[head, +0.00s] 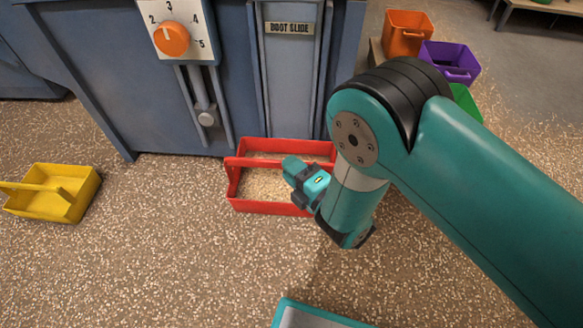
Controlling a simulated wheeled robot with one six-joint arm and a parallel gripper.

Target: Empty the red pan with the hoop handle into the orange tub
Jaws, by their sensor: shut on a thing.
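The red pan (262,207) stands on the floor at the foot of the blue machine, below the boot slide. Pale grain-like material (262,184) shows inside it. Its red hoop handle (255,162) spans the pan from left to right. My gripper (292,168) is over the pan's right half, shut on the hoop handle. The gripper and wrist hide the grip itself and the pan's right end. The orange tub (407,36) stands at the back right, beyond my arm, apart from the pan. Its inside is not clear to see.
A yellow pan with a handle (55,195) sits at the left. A purple tub (452,60) and a partly hidden green tub (465,100) stand near the orange tub. An orange dial (172,38) is on the machine.

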